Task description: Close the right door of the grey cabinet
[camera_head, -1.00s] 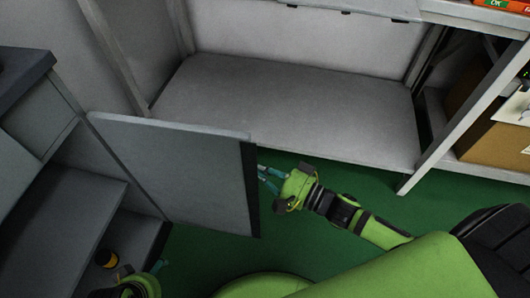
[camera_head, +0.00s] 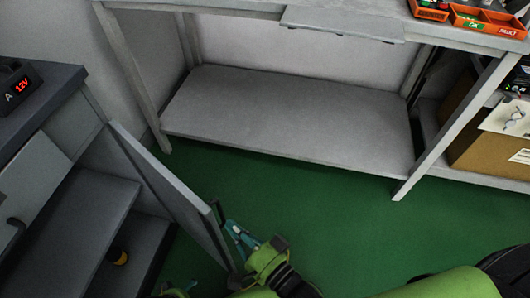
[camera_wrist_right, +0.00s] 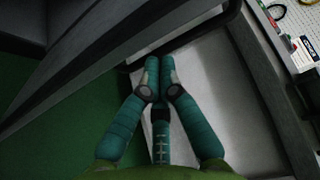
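The grey cabinet (camera_head: 75,126) stands at the left in the head view, with a dark top. Its right door (camera_head: 172,188) is partly open and stands out from the cabinet over the green floor. My right gripper (camera_head: 232,230) is at the outer side of the door, close to its free edge; I cannot tell whether it touches. In the right wrist view, its teal fingers (camera_wrist_right: 160,62) are together with nothing between them, and a dark panel, likely the door (camera_wrist_right: 85,70), runs diagonally beside them. My left gripper (camera_head: 178,290) barely shows at the bottom edge.
A workbench with a low grey shelf (camera_head: 290,115) stands behind. Green floor (camera_head: 330,225) is free between it and me. A 12V meter (camera_head: 20,88) sits on the cabinet top. A yellow-black item (camera_head: 118,257) lies inside the cabinet. A cardboard box (camera_head: 485,150) is at the right.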

